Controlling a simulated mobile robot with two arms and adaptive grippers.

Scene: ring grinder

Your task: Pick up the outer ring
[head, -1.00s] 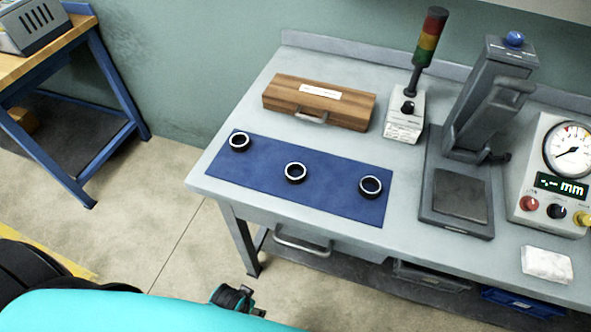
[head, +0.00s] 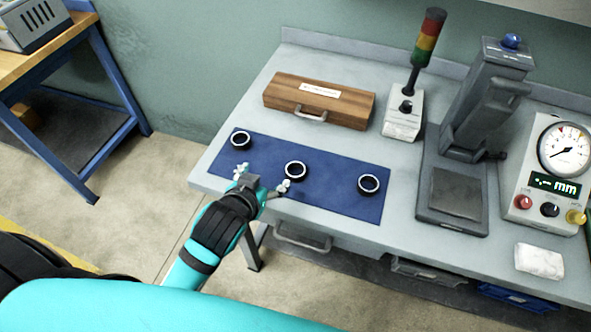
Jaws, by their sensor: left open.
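Three dark rings with bright rims lie on a blue mat (head: 335,193) on the grey bench: a left ring (head: 240,139), a middle ring (head: 295,171) and a right ring (head: 369,184). I cannot tell from their looks which one is the outer ring. My left gripper (head: 262,179) is open and empty at the mat's front edge. Its pale fingertips are spread, one below the left ring and one just below the middle ring. It appears apart from all the rings. My right gripper is out of view.
A wooden case (head: 318,101) stands behind the mat. To the right are a signal-light box (head: 403,119), a grey press-like machine (head: 481,140), a dial gauge unit (head: 548,172) and a white cloth (head: 539,261). A blue-legged workbench (head: 75,178) stands at the left.

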